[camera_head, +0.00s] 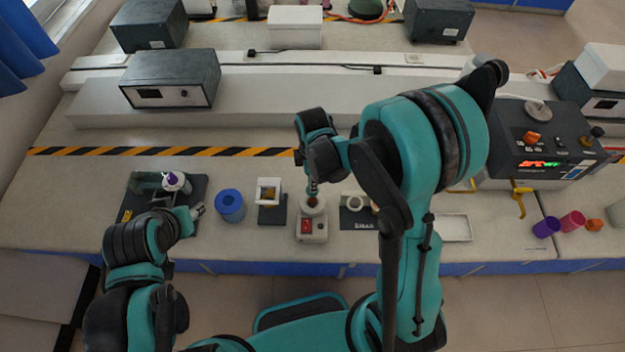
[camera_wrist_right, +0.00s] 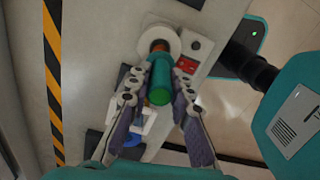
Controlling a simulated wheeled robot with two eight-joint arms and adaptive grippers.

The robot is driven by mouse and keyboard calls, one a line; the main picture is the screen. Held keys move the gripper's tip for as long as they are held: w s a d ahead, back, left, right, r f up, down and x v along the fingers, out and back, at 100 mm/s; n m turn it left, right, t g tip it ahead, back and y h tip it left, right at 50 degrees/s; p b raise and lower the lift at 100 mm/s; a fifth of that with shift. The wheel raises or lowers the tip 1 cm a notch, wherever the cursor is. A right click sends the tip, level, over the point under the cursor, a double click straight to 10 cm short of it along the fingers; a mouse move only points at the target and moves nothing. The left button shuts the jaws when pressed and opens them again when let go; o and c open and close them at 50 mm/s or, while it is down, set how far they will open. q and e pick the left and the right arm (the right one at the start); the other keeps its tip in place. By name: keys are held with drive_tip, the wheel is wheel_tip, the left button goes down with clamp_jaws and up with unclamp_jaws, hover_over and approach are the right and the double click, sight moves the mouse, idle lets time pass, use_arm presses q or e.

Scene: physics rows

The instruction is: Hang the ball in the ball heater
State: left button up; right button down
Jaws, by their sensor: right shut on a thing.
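The ball heater (camera_head: 310,232) is a small white box with a red switch and a round white opening, at the front of the bench; its ring also shows in the right wrist view (camera_wrist_right: 172,30). My right gripper (camera_head: 313,186) is directly over it, pointing down. In the right wrist view its fingers (camera_wrist_right: 158,82) are closed on both sides of a green handle (camera_wrist_right: 160,72). The copper-brown ball (camera_wrist_right: 158,46) shows at the handle's far end, at the heater's opening; whether it touches is unclear. My left gripper (camera_head: 197,210) is far to the left, its jaw opening too small to judge.
Left of the heater stand a white frame on a dark base (camera_head: 268,193), a blue cylinder (camera_head: 230,206) and a dark tray (camera_head: 140,200). A white ring on a dark scale (camera_head: 356,203) is close right. Purple (camera_head: 546,228) and pink (camera_head: 572,221) cups stand far right.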

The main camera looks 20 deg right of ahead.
sight(312, 198)
drive_tip(key=shift+f+b, duration=0.85)
drive_tip(key=shift+f, duration=0.2)
drive_tip(key=shift+f+b, duration=1.45)
drive_tip(key=shift+b, duration=0.15)
drive_tip(key=shift+f+b, duration=1.3)
drive_tip(key=shift+f, duration=0.1)
drive_tip(key=c, duration=1.3)
unclamp_jaws()
drive_tip(key=shift+r, duration=0.1)
drive_tip(key=shift+o, duration=0.4)
drive_tip(key=o, duration=0.3)
drive_tip(key=shift+o, duration=0.2)
